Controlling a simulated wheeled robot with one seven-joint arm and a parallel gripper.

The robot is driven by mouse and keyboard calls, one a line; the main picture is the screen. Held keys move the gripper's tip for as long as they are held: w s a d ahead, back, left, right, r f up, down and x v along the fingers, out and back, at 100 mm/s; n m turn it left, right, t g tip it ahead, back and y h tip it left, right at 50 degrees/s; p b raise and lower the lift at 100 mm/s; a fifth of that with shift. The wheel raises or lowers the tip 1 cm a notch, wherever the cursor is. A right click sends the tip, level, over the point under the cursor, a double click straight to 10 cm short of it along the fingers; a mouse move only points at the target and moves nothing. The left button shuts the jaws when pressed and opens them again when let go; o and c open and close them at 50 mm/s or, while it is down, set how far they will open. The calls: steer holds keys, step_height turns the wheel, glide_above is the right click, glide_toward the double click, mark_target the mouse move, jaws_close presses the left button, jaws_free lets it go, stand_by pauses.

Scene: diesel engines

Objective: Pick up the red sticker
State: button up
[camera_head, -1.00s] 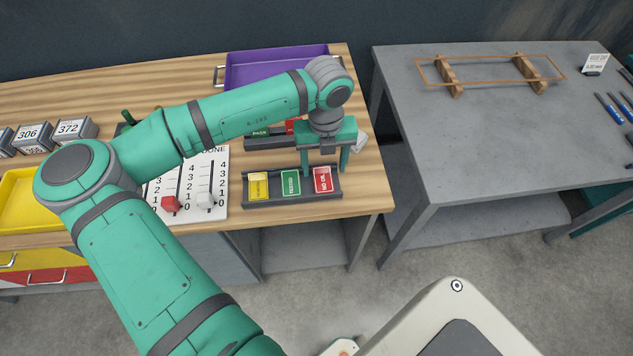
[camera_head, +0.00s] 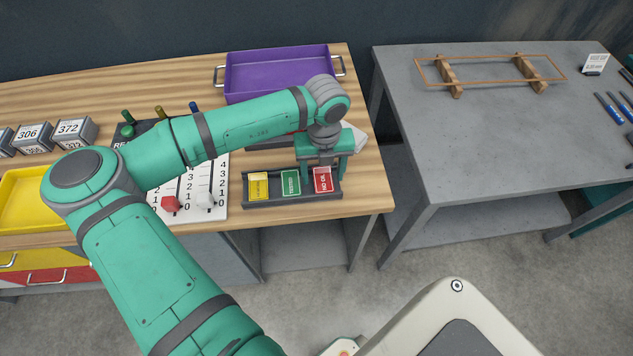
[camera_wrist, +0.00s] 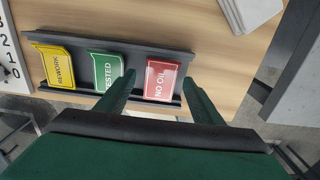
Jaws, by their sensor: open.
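The red "NO OIL" sticker (camera_head: 323,181) leans in the right end of a dark holder tray (camera_head: 292,203) near the front of the wooden table. It shows upright and unobstructed in the middle of the wrist view (camera_wrist: 161,81). My gripper (camera_head: 322,180) is open above and around the red sticker in the head view. In the wrist view its fingers (camera_wrist: 158,84) show on either side of the sticker, the left one near the green sticker. How far the fingertips are above the tray cannot be told.
A green "TESTED" sticker (camera_head: 291,182) and a yellow "REWORK" sticker (camera_head: 259,186) share the tray, left of the red one. A purple tray (camera_head: 276,70) stands behind. A white board with sliders (camera_head: 216,185) lies to the left. A grey table (camera_head: 490,130) stands right, across a gap.

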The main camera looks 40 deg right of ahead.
steer(key=shift+f, duration=0.1)
steer(key=c, duration=1.1)
steer(key=shift+r, duration=0.25)
